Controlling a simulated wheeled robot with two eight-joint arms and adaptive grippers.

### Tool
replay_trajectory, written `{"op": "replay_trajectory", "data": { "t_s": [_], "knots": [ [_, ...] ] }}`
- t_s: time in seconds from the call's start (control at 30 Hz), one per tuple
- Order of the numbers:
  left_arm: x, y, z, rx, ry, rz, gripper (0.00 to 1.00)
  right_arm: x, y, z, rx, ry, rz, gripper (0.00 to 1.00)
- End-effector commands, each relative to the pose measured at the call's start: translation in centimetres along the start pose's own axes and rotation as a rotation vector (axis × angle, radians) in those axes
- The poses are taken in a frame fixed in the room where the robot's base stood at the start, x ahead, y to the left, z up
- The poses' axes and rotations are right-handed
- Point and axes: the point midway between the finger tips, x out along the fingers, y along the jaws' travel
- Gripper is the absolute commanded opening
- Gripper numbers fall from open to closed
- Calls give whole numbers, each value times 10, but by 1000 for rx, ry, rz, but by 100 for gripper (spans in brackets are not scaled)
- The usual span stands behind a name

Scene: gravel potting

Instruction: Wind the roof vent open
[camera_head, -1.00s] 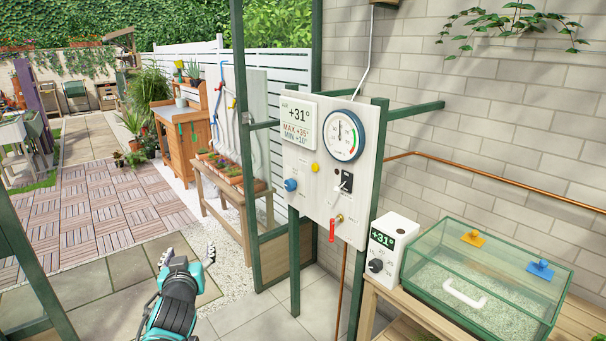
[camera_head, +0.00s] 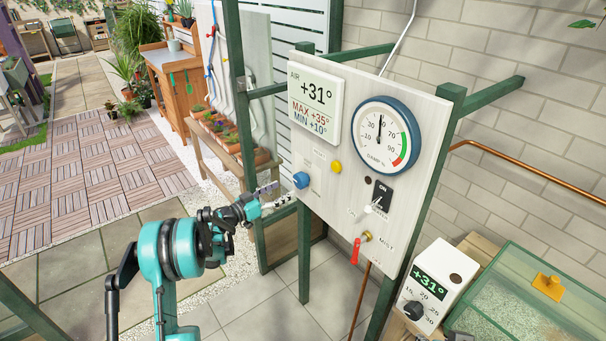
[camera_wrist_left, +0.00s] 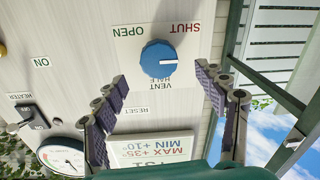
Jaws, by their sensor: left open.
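The blue vent knob (camera_head: 301,180) sits on the left part of the white control board (camera_head: 345,95). In the left wrist view the knob (camera_wrist_left: 156,58) has a white mark pointing to the picture's right, on the SHUT side, with OPEN lettered to the left. My left gripper (camera_head: 272,197) is open just left of the knob, its fingers toward the board. In the left wrist view its fingers (camera_wrist_left: 165,95) stand apart on either side below the knob, not touching it. The roof vent itself is not identifiable.
The board also carries a yellow button (camera_head: 336,167), a heater switch (camera_head: 382,195), a red-handled mist tap (camera_head: 356,250) and a round gauge (camera_head: 385,138). Green posts (camera_head: 304,250) frame it. A thermostat box (camera_head: 436,282) and glass case (camera_head: 520,295) stand at lower right.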

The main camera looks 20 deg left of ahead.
Motion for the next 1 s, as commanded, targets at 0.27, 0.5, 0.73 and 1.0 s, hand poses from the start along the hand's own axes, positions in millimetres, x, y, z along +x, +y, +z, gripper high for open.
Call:
{"op": "replay_trajectory", "data": {
  "t_s": [0.27,0.5,0.73,1.0],
  "knots": [
    [45,1,1,1,1,3,72,9,0,7,0,0,0,40],
    [70,1,0,2,2,0,72,13,0,9,0,0,0,40],
    [73,1,-1,2,3,-1,72,13,0,9,0,0,0,40],
    [73,1,-1,2,3,-1,21,13,0,9,0,0,0,40]
  ]
}}
